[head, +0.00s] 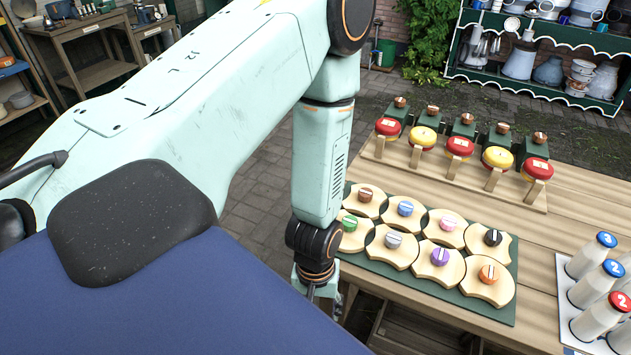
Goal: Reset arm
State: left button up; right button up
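My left arm crosses the head view from the left and bends down near the middle. Its wrist hangs at the left edge of the wooden table (575,215). My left gripper (312,294) is only partly seen below the wrist, beside the table edge. Its fingers are largely hidden, so I cannot tell whether it is open or holds anything. My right gripper is not in view.
On the table, a green board (487,308) holds several wooden discs with coloured knobs. Behind it stands a wooden rack (455,180) with red and yellow round pieces. White numbered bottles (592,320) stand on a tray at right. Shelves (540,75) stand behind.

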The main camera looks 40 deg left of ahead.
pick_arm(q)
jog(key=shift+s+d, duration=0.15)
jog(key=shift+s, duration=0.15)
jog(key=shift+w, duration=0.2)
jog(key=s+f+m+b, duration=0.3)
jog(key=s+f+b, duration=0.3)
jog(key=f+b, duration=0.2)
jog(key=s+d+f+m+b, duration=0.1)
jog(key=s+f+m+b, duration=0.2)
jog(key=s+f+b, duration=0.3)
notch_tip(320, 180, down, 4)
jog(key=shift+r+y+b, duration=0.25)
jog(key=shift+y+b, duration=0.05)
jog(key=shift+b, duration=0.85)
